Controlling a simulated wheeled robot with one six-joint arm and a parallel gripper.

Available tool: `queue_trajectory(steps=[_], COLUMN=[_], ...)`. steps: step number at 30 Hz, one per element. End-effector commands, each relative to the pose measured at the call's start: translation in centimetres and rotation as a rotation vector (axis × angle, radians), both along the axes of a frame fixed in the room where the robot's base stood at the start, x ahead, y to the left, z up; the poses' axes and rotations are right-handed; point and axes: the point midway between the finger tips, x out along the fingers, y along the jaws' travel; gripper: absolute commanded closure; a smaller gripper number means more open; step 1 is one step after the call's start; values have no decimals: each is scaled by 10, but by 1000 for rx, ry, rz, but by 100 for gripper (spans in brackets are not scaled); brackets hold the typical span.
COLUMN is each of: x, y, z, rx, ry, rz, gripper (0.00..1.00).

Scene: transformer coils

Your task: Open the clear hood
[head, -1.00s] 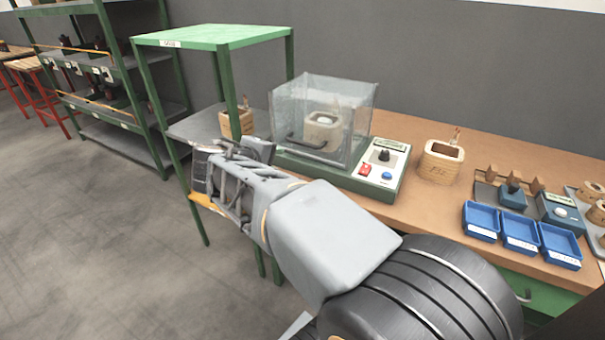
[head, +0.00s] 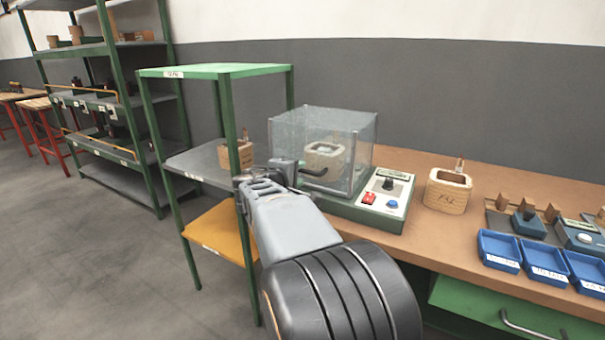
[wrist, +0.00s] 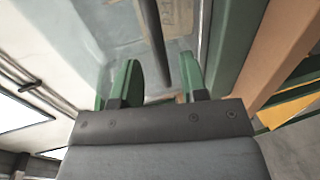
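The clear hood (head: 350,130) sits closed over the test stand's green base, with a wooden-looking coil (head: 323,160) inside it. Its dark handle (head: 315,173) is on the front face, and the handle bar also shows in the wrist view (wrist: 154,42). My gripper (head: 284,168) is at the hood's front left, close to the handle. In the wrist view my gripper (wrist: 158,84) is open, its green-padded fingers apart. The handle bar runs into the gap between them, closer to the right finger. Contact with it cannot be told.
The control panel (head: 386,194) with a red switch and blue button is right of the hood. A coil (head: 447,190) and blue trays (head: 499,250) stand further right on the bench. A green-framed rack (head: 215,71) stands close on the left, holding another coil (head: 237,156).

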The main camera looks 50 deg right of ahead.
Motion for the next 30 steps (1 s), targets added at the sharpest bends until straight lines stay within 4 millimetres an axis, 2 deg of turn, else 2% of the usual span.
queue_trajectory(steps=[3, 9, 21, 30], x=[3, 8, 9, 9], y=[-17, -31, -36, -36], z=[-4, -7, -8, -8], rx=[0, 0, 0, 0], ry=[1, -1, 0, 0], rz=[-2, 0, 1, 1], gripper=[60, 60, 60, 88])
